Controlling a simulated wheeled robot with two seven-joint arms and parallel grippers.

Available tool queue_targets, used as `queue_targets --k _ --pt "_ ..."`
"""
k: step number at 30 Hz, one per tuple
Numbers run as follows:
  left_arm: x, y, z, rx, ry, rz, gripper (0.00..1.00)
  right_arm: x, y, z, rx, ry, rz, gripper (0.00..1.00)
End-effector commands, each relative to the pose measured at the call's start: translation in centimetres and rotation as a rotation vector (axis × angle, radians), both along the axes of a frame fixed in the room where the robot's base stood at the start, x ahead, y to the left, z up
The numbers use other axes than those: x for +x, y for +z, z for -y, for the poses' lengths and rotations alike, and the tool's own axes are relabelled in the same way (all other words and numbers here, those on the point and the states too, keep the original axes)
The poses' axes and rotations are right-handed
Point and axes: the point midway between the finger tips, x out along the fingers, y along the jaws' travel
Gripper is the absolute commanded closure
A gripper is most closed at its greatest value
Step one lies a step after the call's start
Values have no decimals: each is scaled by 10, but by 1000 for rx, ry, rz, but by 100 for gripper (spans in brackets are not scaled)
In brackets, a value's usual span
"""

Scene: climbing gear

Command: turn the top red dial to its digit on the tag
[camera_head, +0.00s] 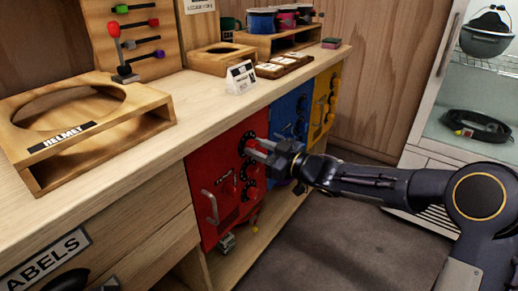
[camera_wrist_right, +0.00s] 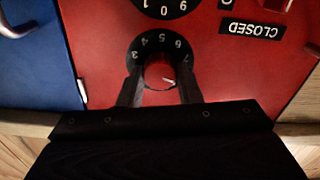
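The red door (camera_head: 225,185) under the counter carries a column of black dials. The top red dial (camera_wrist_right: 160,74) has a red knob with a white pointer mark and a black digit ring. The wrist view is upside down; digits 3 to 7 show there and the rest are hidden. My right gripper (camera_head: 250,147) is at this dial, with one finger on each side of the knob. The fingers are apart, and a thin gap seems to remain around the knob. A white tag (camera_head: 241,77) stands on the counter; its print is too small to read. My left gripper is not in view.
Another dial (camera_wrist_right: 161,6) is directly below the top one. A CLOSED label (camera_wrist_right: 252,29) and a door handle (camera_head: 211,207) are on the red door. Blue (camera_head: 287,117) and yellow (camera_head: 323,103) doors stand beside it. The wooden counter edge overhangs just above the gripper.

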Motion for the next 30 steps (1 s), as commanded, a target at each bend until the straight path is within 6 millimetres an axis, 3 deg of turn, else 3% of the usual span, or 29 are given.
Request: queue_targets --k 3,14,30 --pt "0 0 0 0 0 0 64 0 0 0 0 0 0 91" --pt "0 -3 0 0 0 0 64 0 -1 0 -44 0 58 91" --pt "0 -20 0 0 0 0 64 -1 -3 0 -270 0 368 91"
